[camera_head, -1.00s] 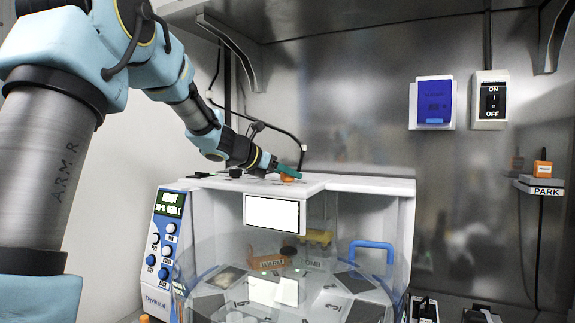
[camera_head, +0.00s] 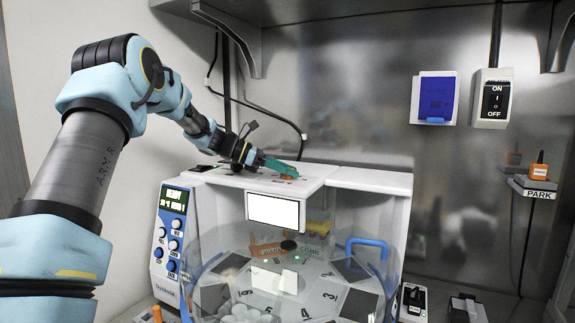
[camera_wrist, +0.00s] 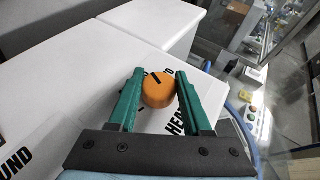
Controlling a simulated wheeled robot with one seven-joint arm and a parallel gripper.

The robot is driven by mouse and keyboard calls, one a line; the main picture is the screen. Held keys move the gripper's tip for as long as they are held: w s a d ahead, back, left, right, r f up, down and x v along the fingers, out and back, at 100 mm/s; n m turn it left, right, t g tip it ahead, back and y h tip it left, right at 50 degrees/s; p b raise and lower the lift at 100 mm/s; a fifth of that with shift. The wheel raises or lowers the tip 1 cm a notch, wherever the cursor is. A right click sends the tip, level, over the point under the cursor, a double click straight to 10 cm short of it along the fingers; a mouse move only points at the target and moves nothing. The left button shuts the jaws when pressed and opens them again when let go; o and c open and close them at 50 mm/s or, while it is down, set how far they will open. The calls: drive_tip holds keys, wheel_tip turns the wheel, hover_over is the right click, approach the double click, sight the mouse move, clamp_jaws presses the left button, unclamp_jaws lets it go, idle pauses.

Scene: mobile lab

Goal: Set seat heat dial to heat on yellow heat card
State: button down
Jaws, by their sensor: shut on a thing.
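The orange round dial (camera_wrist: 157,92) has a black line on its top and sits on the white top of the machine. In the wrist view the line points toward the upper left. Black lettering starting "HEA" (camera_wrist: 178,122) is printed at the lower right of the dial, partly covered by a finger. My gripper (camera_wrist: 159,76) is shut on the dial, with one green finger on each side. In the head view my gripper (camera_head: 283,170) reaches the machine top, and only a little of the dial (camera_head: 290,176) shows. I cannot make out a yellow heat card.
The white machine (camera_head: 365,178) has a control panel (camera_head: 172,235) at left and a clear round drum (camera_head: 215,255) in front. A blue wall panel (camera_head: 437,97), an ON/OFF switch (camera_head: 494,97) and a PARK shelf (camera_head: 532,189) are on the right.

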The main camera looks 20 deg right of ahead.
idle(0.4)
drive_tip(key=shift+c, duration=1.7)
unclamp_jaws()
drive_tip(key=b+v, duration=0.3)
drive_tip(key=v, duration=0.6)
drive_tip(key=shift+w+a, duration=0.15)
drive_tip(key=shift+a, duration=0.05)
drive_tip(key=shift+w+a+r, duration=0.15)
drive_tip(key=shift+a+r, duration=0.2)
drive_tip(key=shift+a, duration=0.15)
